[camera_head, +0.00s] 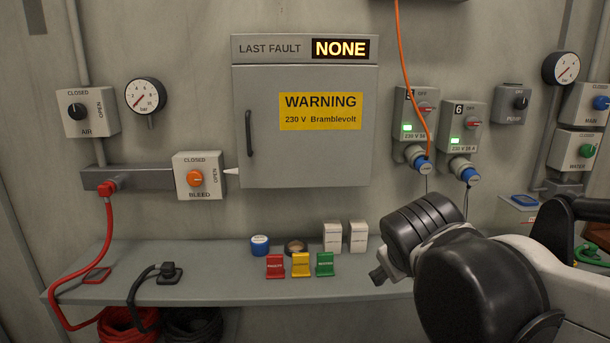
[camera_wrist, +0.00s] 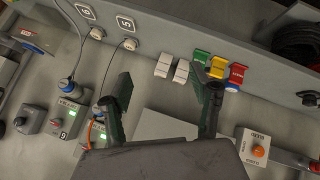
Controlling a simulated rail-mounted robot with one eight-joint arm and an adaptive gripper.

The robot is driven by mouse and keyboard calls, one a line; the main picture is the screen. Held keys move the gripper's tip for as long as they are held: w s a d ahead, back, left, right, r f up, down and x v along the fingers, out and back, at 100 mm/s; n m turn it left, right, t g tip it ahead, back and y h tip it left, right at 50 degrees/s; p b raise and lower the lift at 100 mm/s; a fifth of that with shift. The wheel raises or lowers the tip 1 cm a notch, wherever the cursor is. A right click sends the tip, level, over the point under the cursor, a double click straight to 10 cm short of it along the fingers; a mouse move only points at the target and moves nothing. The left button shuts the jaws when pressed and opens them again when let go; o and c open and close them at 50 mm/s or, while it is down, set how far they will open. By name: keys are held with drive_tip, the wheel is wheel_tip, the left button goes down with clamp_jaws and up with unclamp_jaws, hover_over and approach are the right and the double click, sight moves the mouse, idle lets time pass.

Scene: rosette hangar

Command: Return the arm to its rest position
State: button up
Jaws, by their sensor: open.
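My arm comes in from the lower right of the head view, its dark rounded links in front of the right end of the shelf. Most of my gripper is hidden behind these links there. In the wrist view my gripper (camera_wrist: 162,74) shows with its two dark fingers spread wide apart. Nothing is held between the fingers. The wrist view looks past them, upside down, at the wall and shelf. The fingers overlap the white boxes and coloured tags in that view, but I cannot tell the distance.
A shelf (camera_head: 215,286) carries red (camera_head: 276,266), yellow (camera_head: 301,264) and green tags (camera_head: 325,263), and two white boxes (camera_head: 332,237). A closed grey cabinet (camera_head: 262,150) hangs above. An orange cable (camera_head: 408,80) hangs near the sockets. A red hose (camera_head: 109,235) hangs left.

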drive_tip(key=s+d+f+m+g+y, duration=0.1)
drive_tip(key=s+f+m, duration=0.3)
drive_tip(key=s, duration=0.9)
wheel_tip(320, 180, down, 3)
drive_tip(key=shift+s+d+r+m+g+y, duration=0.1)
drive_tip(key=shift+s+d+m+g+y, duration=0.2)
drive_tip(key=shift+d+y, duration=0.45)
drive_tip(key=shift+d, duration=0.15)
